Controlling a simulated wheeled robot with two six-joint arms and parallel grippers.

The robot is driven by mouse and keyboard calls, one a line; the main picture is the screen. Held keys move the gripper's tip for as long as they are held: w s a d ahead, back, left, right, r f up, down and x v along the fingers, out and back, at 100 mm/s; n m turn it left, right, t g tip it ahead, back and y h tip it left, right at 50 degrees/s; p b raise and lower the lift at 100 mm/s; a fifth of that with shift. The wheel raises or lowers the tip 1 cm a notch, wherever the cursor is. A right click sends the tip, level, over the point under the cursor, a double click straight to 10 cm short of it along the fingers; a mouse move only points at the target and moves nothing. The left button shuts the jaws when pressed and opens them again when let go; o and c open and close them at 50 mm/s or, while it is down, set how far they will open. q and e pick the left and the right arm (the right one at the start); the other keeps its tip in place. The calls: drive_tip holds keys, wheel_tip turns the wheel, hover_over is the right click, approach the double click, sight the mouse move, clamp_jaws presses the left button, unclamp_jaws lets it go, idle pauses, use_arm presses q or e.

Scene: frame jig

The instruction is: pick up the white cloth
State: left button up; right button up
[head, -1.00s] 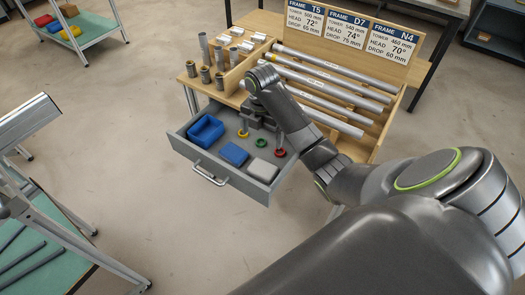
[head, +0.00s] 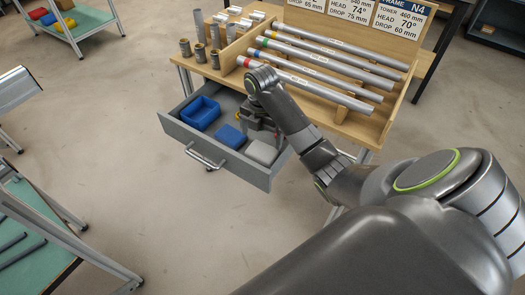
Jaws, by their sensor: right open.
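The white cloth (head: 262,152), a folded light-grey-white pad, lies in the front right part of the open grey drawer (head: 208,150). My right gripper (head: 262,133) is open and hangs over the drawer, pointing down, just behind the cloth in the picture. Whether it touches the cloth I cannot tell. My right arm comes in from the lower right and hides the drawer's right rear part. My left gripper is not in view.
A blue folded cloth or block (head: 230,136) lies just left of the white cloth, and a blue bin (head: 201,113) stands further left in the drawer. Behind is a wooden bench with metal tubes (head: 330,68). A green-topped trolley (head: 30,225) stands at lower left.

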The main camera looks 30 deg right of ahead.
sight(262, 151)
drive_tip(key=shift+f+b, duration=0.85)
drive_tip(key=shift+f, duration=0.5)
drive_tip(key=f, duration=0.4)
drive_tip(key=shift+d+b, duration=0.25)
drive_tip(key=shift+b, duration=0.05)
drive_tip(key=c, duration=0.6)
